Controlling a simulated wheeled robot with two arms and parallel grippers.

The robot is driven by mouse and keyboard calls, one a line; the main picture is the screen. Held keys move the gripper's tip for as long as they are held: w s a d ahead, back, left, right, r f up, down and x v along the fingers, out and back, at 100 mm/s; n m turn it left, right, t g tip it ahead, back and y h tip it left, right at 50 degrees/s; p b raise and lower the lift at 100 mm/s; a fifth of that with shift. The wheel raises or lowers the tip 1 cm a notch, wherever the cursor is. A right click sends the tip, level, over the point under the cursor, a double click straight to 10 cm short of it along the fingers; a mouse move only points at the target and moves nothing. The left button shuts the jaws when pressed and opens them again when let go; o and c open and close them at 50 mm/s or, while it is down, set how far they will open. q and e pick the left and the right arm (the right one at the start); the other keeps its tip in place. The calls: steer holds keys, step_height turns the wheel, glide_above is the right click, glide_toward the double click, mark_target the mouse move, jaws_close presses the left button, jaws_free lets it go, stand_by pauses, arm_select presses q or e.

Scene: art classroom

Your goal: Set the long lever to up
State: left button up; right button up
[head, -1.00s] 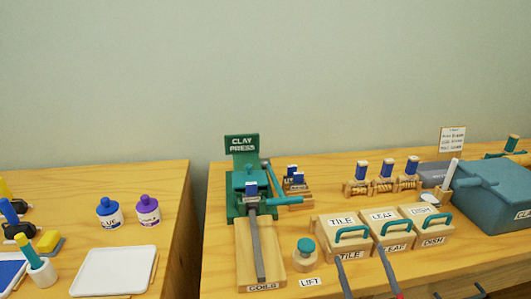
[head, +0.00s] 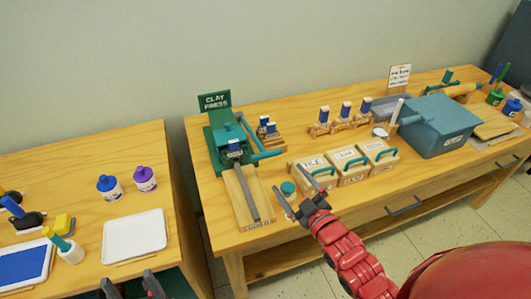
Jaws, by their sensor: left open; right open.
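The green clay press (head: 222,148) stands on the right-hand table. A long teal lever (head: 247,130) slopes down along its right side to a teal bar (head: 266,155) that points right; I cannot tell whether they are one piece. My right gripper (head: 290,178) is open and empty, in front of the press and to its right. In the picture its fingertips lie around a round teal knob (head: 288,187), with no clear contact. My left gripper (head: 130,284) is open and empty at the bottom edge, partly cut off.
A grey bar (head: 250,196) lies on the press's wooden board. Boxes with teal handles (head: 343,162) stand right of the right gripper, and a blue-grey bin (head: 437,125) further right. A white tray (head: 134,236) lies on the left table. A gap (head: 185,200) separates the tables.

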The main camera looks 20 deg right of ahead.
mark_target(271, 156)
steer(key=w+a, duration=0.1)
steer(key=w, duration=0.8)
steer(key=w+a, duration=0.1)
steer(key=w, duration=0.3)
steer(key=shift+w+a+r+p, duration=0.1)
steer(key=shift+w+a+p, duration=0.2)
steer(key=shift+p, duration=0.1)
steer(key=shift+s, duration=0.1)
jaws_close()
